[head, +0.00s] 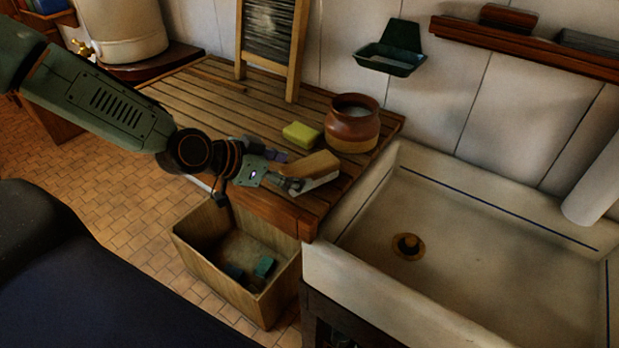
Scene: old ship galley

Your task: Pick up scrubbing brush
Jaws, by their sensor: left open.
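The scrubbing brush (318,165), with a tan wooden back and pale bristles, lies on the slatted wooden drainboard (205,98) near its front right edge. My left gripper (295,184) is open at the near left end of the brush. Its fingertips overlap that end in the picture; I cannot tell whether they touch it. My right gripper is not in view.
A yellow-green sponge (301,134) and a brown crock (352,123) stand behind the brush. A washboard (270,45) stands at the back. The white sink (480,245) is at right. A wooden bin (215,273) holding teal blocks is below.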

